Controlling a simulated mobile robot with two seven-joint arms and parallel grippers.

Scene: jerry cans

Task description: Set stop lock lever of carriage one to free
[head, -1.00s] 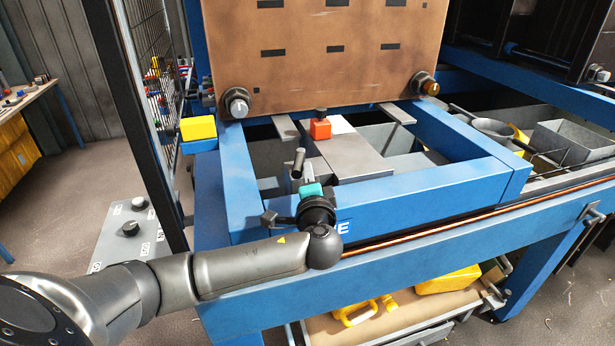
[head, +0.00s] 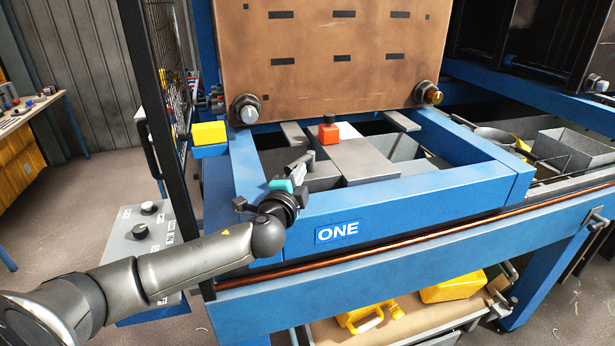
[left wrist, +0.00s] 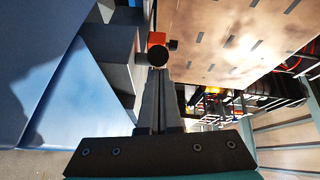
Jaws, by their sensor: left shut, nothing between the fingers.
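Carriage one is the blue frame marked ONE (head: 338,232) in the head view, with a brown panel behind it. My left gripper (head: 306,160) is shut and empty over the frame's near left corner, pointing inward. In the left wrist view its fingertips (left wrist: 161,74) are together. The round dark end of a bar-like handle (left wrist: 158,55), which may be the stop lock lever, shows right at the fingertips; I cannot tell whether they touch. In the head view the gripper and handle overlap. An orange block with a black knob (head: 328,132) sits beyond on a grey plate. My right gripper is out of view.
A yellow block (head: 209,132) sits on the frame's left side, by a mesh guard (head: 160,60). A grey control box (head: 140,235) stands at left. The brown panel (head: 340,65) rises close behind the carriage. Yellow cans (head: 370,315) lie on a lower shelf.

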